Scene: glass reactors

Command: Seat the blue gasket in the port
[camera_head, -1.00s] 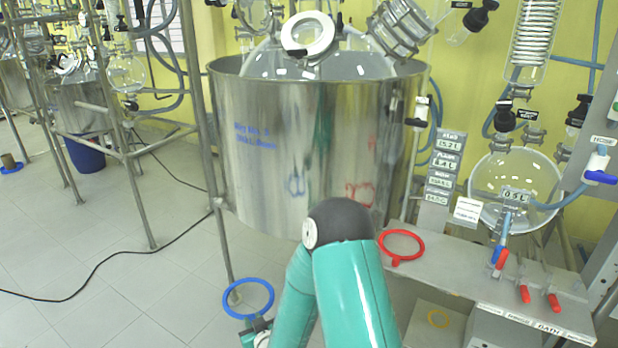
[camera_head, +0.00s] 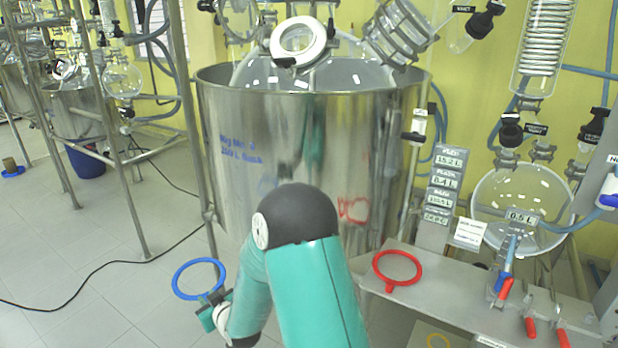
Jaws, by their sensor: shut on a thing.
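The blue gasket (camera_head: 199,260) is a ring, held out at the lower left of the vessel. My gripper (camera_head: 213,297) is shut on its near right edge; my arm partly hides the fingers. A round white-rimmed port (camera_head: 299,24) is on the glass lid of the large steel vessel (camera_head: 290,140). It faces toward me, high above and to the right of the gasket. The gasket is clear of the port, over the floor in the picture.
A red ring (camera_head: 417,269) lies on the grey shelf (camera_head: 450,297) at right. A yellow ring (camera_head: 438,338) is low down, partly cut off. Glass flasks, hoses and red-handled valves crowd the right. A steel frame post (camera_head: 192,130) stands left of the vessel. Open tiled floor lies at left.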

